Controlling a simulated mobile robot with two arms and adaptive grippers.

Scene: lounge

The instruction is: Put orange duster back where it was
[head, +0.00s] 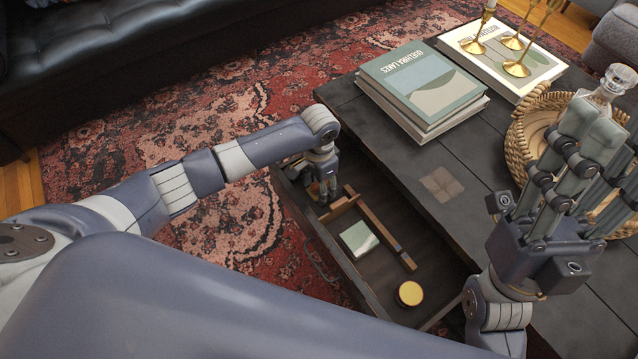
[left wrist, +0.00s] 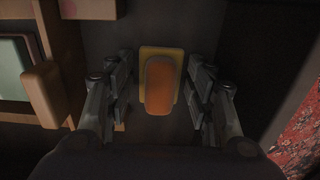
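The orange duster (left wrist: 160,85), an orange rounded top on a yellow base, lies on the dark drawer floor in the left wrist view. My left gripper (left wrist: 160,88) is open around it, one finger on each side, with a gap on both sides. In the head view my left gripper (head: 325,192) reaches down into the far-left end of the open drawer (head: 378,292), and the duster is mostly hidden there. My right gripper (head: 603,140) is raised over the right part of the table, fingers up, open and empty.
The drawer also holds wooden dividers (head: 385,235), a green-white box (head: 358,239) and a yellow-lidded tin (head: 409,293). On the table (head: 395,165) are books (head: 420,85), a woven basket (head: 530,130), a glass decanter (head: 608,88) and brass candlesticks (head: 516,68).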

